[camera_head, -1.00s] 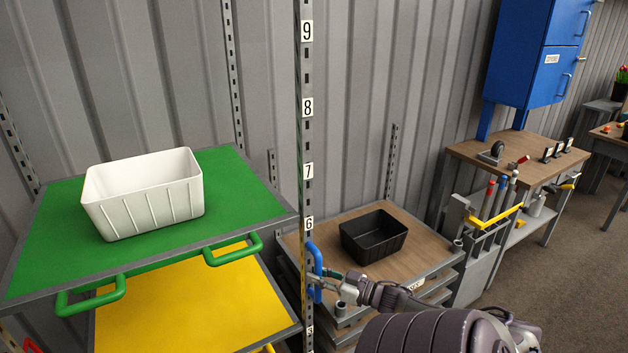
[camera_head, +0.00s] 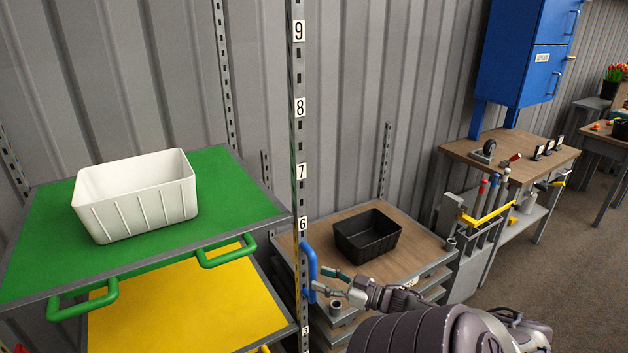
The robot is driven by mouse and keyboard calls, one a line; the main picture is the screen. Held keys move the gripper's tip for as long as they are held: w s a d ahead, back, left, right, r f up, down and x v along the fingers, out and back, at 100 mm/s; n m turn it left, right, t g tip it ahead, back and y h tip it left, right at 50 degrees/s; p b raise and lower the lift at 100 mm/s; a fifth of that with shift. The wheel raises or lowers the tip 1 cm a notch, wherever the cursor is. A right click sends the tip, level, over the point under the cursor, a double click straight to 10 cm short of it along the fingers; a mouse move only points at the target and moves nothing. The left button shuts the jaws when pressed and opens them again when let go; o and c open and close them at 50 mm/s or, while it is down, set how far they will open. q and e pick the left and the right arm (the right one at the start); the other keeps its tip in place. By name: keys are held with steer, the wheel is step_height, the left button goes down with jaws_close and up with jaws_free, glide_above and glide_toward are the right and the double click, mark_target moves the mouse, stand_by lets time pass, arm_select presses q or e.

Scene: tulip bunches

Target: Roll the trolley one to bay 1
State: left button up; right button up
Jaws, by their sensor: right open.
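A low wood-topped unit (camera_head: 345,218) with grey metal edges and stacked tiers stands at centre, behind the numbered upright post. It may be the trolley; its wheels are hidden and its front label is unreadable, partly behind my arm. A blue upright handle (camera_head: 309,273) is at its left front corner. My right gripper (camera_head: 324,281) is open, with its fingers just right of the blue handle; no grip on it shows. A black bin (camera_head: 368,237) sits on the wood top. No bay 1 mark is readable. My left gripper is not in view.
At left, a green shelf (camera_head: 228,180) with green handles carries a white bin (camera_head: 135,198), above a yellow shelf (camera_head: 190,310). The numbered post (camera_head: 299,130) stands between. At right are a workbench (camera_head: 470,147), a blue cabinet (camera_head: 520,50) and open floor (camera_head: 560,280).

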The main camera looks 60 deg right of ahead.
steer(key=s, duration=0.8)
steer(key=shift+s, duration=0.2)
steer(key=shift+d, duration=0.1)
